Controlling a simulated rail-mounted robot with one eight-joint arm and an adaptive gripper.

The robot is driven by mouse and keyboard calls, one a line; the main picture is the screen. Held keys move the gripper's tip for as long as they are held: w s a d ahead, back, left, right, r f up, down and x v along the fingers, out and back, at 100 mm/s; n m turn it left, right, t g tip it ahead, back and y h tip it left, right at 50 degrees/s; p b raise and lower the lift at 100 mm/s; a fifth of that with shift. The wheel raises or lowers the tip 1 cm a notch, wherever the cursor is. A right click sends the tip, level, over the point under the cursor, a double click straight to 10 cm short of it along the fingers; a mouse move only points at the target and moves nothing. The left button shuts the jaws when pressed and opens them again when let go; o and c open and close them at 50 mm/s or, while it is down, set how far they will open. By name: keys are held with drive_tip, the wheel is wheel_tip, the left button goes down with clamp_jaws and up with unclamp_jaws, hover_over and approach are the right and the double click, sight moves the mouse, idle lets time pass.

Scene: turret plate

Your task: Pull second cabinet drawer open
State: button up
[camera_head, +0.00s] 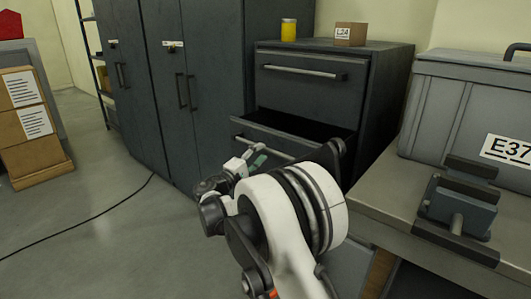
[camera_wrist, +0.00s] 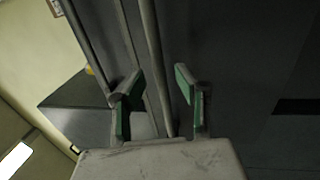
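The dark grey drawer cabinet (camera_head: 388,75) stands in the middle of the head view. Its top drawer (camera_head: 305,90) is shut. The second drawer (camera_head: 285,131) stands partly open, with its dark inside showing. Its bar handle (camera_head: 262,147) runs across the front, its right part hidden behind my arm. My gripper (camera_head: 250,164) is low in front of this drawer, close to the handle. In the wrist view, my gripper (camera_wrist: 160,95) has its green-padded fingers apart. A long bar handle (camera_wrist: 158,75) passes between them, with gaps visible on both sides.
A yellow can (camera_head: 289,30) and a small box labelled L24 (camera_head: 350,34) stand on the cabinet. Tall dark lockers (camera_head: 215,80) are at left. A workbench (camera_head: 380,200) with a grey case (camera_head: 450,110) and a vise (camera_head: 458,205) is close at right. The left floor is mostly clear; a cable (camera_head: 85,218) crosses it.

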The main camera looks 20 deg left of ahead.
sight(265, 149)
drive_tip(key=shift+x, duration=1.65)
clamp_jaws()
